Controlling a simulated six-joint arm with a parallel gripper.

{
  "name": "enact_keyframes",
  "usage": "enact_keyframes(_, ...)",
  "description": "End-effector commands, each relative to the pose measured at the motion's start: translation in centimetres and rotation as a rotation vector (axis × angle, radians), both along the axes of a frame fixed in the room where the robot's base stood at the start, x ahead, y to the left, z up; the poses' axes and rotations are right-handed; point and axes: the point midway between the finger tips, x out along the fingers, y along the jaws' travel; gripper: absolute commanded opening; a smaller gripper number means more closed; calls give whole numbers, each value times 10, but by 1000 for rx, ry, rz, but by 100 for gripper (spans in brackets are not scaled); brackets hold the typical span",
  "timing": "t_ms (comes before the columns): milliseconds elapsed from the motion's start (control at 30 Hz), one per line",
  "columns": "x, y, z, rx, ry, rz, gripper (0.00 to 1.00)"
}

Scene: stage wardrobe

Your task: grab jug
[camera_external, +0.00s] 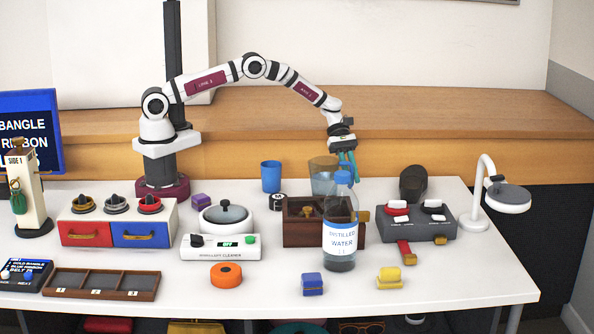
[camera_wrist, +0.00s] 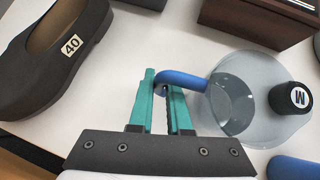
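The jug (camera_external: 323,174) is clear and brownish in the external view, behind a wooden box, which hides its lower part. In the wrist view the jug (camera_wrist: 232,100) is a see-through vessel with a blue handle (camera_wrist: 183,80) pointing left. My gripper (camera_external: 347,160) reaches down at the jug's right side in the external view. In the wrist view my gripper's teal fingers (camera_wrist: 161,88) are close together, with the handle's bent end between them and little gap left. I cannot tell whether the jug rests on the table.
A wooden box (camera_external: 293,232) and a distilled water bottle (camera_external: 341,239) stand in front of the jug. A blue cup (camera_external: 271,177) and a black piece marked M (camera_wrist: 291,98) are close by. A dark shoe (camera_wrist: 50,55) stands on the other side of my gripper.

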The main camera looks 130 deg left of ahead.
Motion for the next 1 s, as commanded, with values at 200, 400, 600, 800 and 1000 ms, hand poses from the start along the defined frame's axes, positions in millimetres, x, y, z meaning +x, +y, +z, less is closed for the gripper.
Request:
enact_keyframes(200, 0, 0, 0, -1, 0, -1, 0)
enact_keyframes(400, 0, 0, 0, -1, 0, -1, 0)
enact_keyframes(600, 0, 0, 0, -1, 0, -1, 0)
enact_keyframes(800, 0, 0, 0, -1, 0, -1, 0)
enact_keyframes(1000, 0, 0, 0, -1, 0, -1, 0)
